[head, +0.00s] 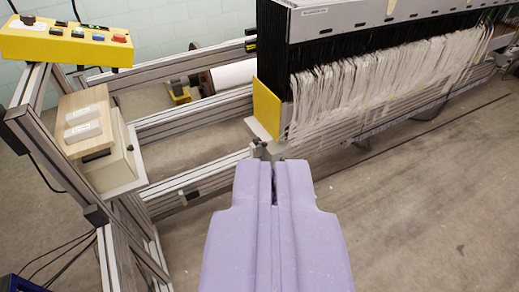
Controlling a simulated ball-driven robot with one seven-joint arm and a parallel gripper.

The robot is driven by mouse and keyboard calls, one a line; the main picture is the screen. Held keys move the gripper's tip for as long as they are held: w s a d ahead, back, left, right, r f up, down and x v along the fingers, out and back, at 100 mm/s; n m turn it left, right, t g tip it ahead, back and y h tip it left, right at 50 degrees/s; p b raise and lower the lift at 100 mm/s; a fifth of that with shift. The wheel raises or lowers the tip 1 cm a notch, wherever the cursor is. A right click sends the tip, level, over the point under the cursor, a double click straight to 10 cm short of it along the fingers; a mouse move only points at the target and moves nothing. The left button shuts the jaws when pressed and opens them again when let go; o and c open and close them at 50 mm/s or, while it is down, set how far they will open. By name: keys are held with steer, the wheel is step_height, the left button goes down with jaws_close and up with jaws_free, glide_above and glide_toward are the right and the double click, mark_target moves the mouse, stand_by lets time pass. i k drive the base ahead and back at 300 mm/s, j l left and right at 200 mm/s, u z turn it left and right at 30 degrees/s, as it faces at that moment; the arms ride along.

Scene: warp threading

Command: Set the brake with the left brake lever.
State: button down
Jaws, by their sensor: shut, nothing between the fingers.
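My gripper (273,168) is in the lower middle, its two pale purple fingers pointing away from me. The fingers lie together, with nothing between them. The tips overlap, in the picture, the rail end near a small grey metal fitting (257,149) below the yellow end plate. I cannot tell whether they touch it. I cannot make out the left brake lever with certainty. A small black piece (191,193) sits on the lower left rail. A yellow and black fitting (179,93) is farther back, beside a white roll (233,75).
A metal frame (190,122) runs across the left. The harness with white threads (385,78) and a yellow end plate (266,107) fills the upper right. The floor (430,215) at right is clear.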

mark_target(264, 144)
steer(key=z, duration=0.55)
steer(key=i, duration=2.25)
steer(key=u, duration=0.4)
steer(key=i+j, duration=0.35)
steer(key=j, duration=0.1)
